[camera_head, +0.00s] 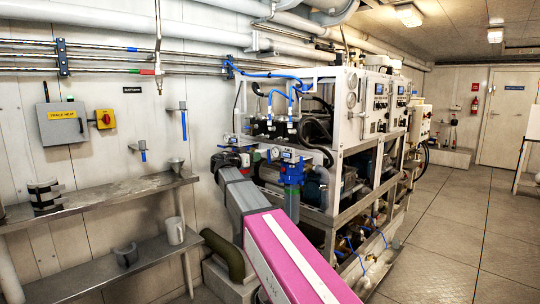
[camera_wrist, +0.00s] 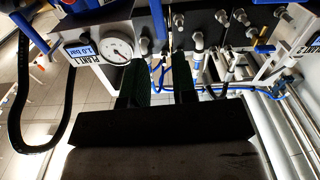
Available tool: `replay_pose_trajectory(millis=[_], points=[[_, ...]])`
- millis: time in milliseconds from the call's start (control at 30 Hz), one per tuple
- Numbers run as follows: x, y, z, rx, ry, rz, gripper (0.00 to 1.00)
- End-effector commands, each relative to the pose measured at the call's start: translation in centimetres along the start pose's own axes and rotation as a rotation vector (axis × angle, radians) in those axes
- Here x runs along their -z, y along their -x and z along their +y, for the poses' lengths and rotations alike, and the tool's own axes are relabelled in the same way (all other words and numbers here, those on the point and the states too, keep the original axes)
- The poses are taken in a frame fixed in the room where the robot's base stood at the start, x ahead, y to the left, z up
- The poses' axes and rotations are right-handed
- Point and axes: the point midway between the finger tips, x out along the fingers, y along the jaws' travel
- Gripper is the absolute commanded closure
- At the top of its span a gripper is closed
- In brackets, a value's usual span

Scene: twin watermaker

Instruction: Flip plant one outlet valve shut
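My gripper (camera_wrist: 160,62) is open. Its two dark green fingers stand apart with nothing held between them. In the wrist view a dark blue lever (camera_wrist: 158,20) hangs just beyond the gap between the fingertips; whether it touches a finger I cannot tell. Left of it is a round white gauge (camera_wrist: 119,49) with a "PLANT 1" label (camera_wrist: 83,50). I cannot read any tag that marks the outlet valve. In the head view my gripper (camera_head: 229,158) is at the near left end of the watermaker frame (camera_head: 337,150), and my arm hides part of the valves.
In the wrist view a black hose (camera_wrist: 14,120) loops at the left, and several metal fittings and blue hoses lie right of the fingers. In the head view metal shelves (camera_head: 95,197) line the left wall. The floor (camera_head: 455,230) at the right is clear.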

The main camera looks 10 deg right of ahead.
Motion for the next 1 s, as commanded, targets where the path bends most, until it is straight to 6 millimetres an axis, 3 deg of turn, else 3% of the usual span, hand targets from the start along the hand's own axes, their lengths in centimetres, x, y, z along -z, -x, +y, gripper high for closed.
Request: replay_pose_trajectory(millis=[300,500,967,1000], points=[[-0.1,-5.8,-0.1,-0.002,0.003,-0.002,0.74],[-0.1,-8.3,-0.1,-0.001,0.003,-0.002,0.74],[-0.1,-9.3,0.0,0.002,0.003,-0.002,0.74],[-0.1,-9.3,0.0,0.002,0.003,-0.002,0.84]])
